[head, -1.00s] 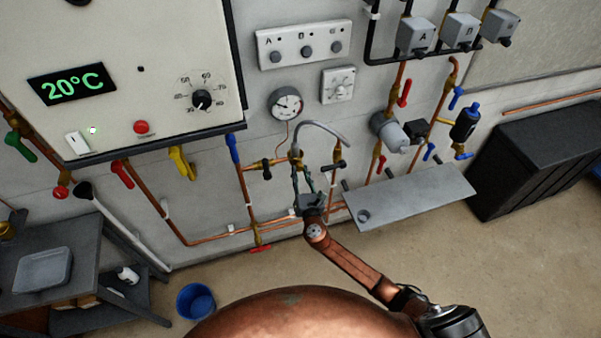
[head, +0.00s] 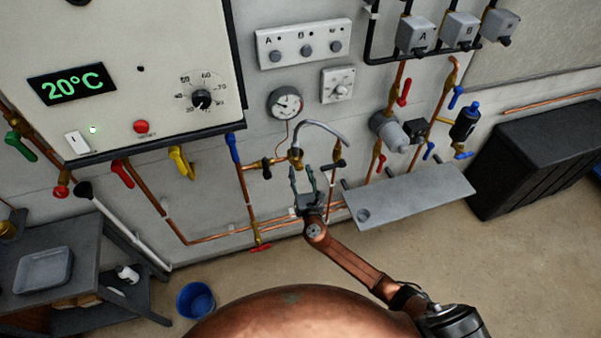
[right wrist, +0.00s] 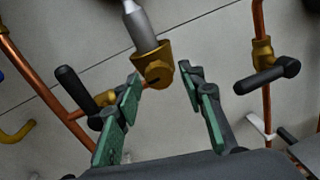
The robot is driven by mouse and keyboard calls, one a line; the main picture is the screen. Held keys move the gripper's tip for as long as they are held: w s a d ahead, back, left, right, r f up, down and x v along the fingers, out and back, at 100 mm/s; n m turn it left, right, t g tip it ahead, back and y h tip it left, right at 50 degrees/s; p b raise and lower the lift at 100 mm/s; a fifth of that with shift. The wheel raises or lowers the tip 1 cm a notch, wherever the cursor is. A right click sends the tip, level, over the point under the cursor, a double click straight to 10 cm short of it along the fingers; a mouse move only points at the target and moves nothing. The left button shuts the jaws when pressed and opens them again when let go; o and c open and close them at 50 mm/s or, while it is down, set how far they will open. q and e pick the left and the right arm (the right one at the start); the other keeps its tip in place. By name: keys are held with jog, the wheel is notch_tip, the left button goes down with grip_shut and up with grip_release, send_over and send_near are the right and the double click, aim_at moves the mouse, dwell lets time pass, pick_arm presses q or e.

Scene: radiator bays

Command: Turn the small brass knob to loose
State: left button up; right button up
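The small brass knob (right wrist: 158,73) shows in the right wrist view, on a brass fitting below the grey end of a hose. In the head view its brass fitting (head: 296,155) sits at the lower left end of the curved grey hose. My right gripper (head: 301,169) is open just below the fitting. In the right wrist view its two green-padded fingers (right wrist: 161,78) stand apart, with the knob seen between and beyond the tips. Nothing is held. I cannot tell the exact gap to the knob. My left gripper is not in view.
Black-handled valves stand close on both sides, left (right wrist: 85,92) and right (right wrist: 267,75). A grey shelf (head: 415,195) projects right of my gripper. A pressure gauge (head: 286,103) is above. Copper pipes run below. A blue bucket (head: 196,300) stands on the floor.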

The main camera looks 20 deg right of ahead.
jog(key=shift+o, duration=0.2)
jog(key=shift+s, duration=0.1)
jog(key=s, duration=1.1)
jog(key=shift+s+a, duration=0.4)
jog(key=shift+a, duration=0.05)
